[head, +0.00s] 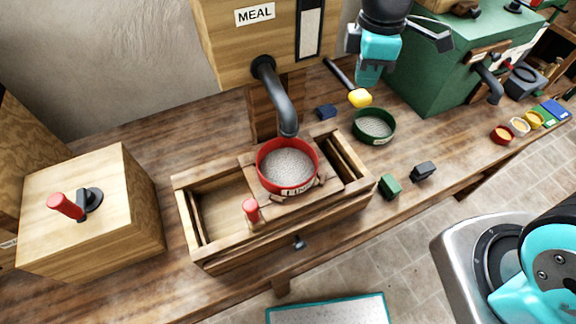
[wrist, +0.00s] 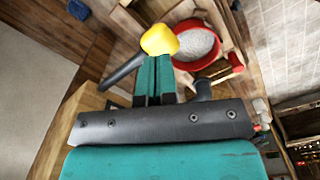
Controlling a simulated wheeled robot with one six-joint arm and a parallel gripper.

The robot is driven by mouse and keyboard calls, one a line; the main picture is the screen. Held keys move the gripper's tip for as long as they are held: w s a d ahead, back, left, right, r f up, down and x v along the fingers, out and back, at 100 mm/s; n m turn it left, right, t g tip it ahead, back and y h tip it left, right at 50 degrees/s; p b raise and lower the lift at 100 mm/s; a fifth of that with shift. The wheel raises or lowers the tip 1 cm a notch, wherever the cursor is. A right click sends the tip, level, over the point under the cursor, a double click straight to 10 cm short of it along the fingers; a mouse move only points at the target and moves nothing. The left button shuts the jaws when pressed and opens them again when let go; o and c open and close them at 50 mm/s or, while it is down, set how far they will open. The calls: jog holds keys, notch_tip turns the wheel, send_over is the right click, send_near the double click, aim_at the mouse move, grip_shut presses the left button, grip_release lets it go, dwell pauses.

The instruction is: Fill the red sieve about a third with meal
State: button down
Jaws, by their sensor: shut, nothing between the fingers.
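The red sieve (head: 288,192) sits in a wooden cradle, below and close to the mouth of the dark spout (head: 279,105) of the MEAL bin (head: 230,45). It also shows in the wrist view (wrist: 222,38). Its inside looks speckled pale grey; I cannot tell mesh from a layer of meal. A dark lever (head: 338,73) with a yellow knob (head: 360,98) sticks out beside the bin. My gripper (head: 369,83) is shut and empty, with its tips at the knob. In the wrist view the knob (wrist: 160,39) lies just beyond the shut fingertips (wrist: 154,62); contact is unclear.
A green sieve (head: 374,139) stands right of the red one. Small green (head: 389,187) and dark (head: 424,171) blocks lie near the bench's front edge. A green machine (head: 435,60) stands behind right. A wooden box with a red handle (head: 66,206) is at left.

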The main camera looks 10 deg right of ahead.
aim_at(361, 93)
jog(key=shift+f, duration=0.1)
jog(key=shift+f+b, duration=2.25)
jog(key=shift+f, duration=0.9)
jog(key=shift+r, duration=0.15)
dwell(1.1)
notch_tip(361, 93, up, 10)
jog(key=p, duration=0.8)
jog(key=shift+f+p, duration=0.25)
jog(key=shift+p, duration=0.1)
jog(key=shift+f, duration=0.25)
